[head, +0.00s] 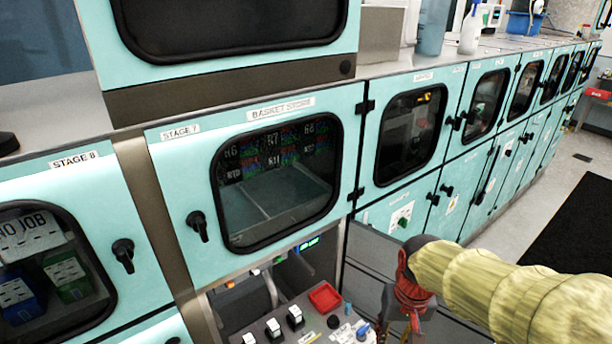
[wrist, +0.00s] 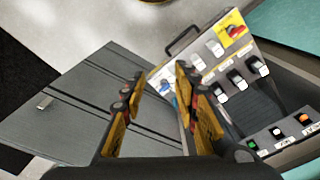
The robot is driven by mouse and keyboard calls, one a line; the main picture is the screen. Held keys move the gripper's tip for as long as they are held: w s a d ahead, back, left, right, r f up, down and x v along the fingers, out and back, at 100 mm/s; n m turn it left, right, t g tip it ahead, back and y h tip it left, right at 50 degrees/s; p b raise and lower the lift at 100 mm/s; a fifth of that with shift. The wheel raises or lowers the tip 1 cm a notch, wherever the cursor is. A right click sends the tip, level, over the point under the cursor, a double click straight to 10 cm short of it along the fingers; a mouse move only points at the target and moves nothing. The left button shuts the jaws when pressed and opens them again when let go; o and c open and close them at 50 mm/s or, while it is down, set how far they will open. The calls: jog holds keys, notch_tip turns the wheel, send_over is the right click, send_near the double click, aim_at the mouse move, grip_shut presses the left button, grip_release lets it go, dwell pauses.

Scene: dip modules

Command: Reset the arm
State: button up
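My arm, in a yellow sleeve, comes in from the right of the head view. It ends at my red and dark gripper (head: 412,325), which hangs low in front of the teal cabinets, right of a control panel (head: 300,328). In the wrist view the two orange and black fingers of my gripper (wrist: 158,85) stand apart with nothing between them. The control panel (wrist: 217,62) lies beyond and to the right of the fingers. The fingertips overlap its edge in the picture; I cannot tell if they touch it.
A grey panel or door (wrist: 75,110) lies left of the fingers. A teal door marked Stage 7 (head: 175,185) is closed above the control panel. A spray bottle (head: 470,30) stands on the counter. Open floor (head: 520,190) lies at right.

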jog(key=s+r+t, duration=0.5)
jog(key=s+r, duration=0.4)
jog(key=r, duration=0.3)
jog(key=shift+r+n, duration=0.3)
jog(key=shift+n, duration=0.1)
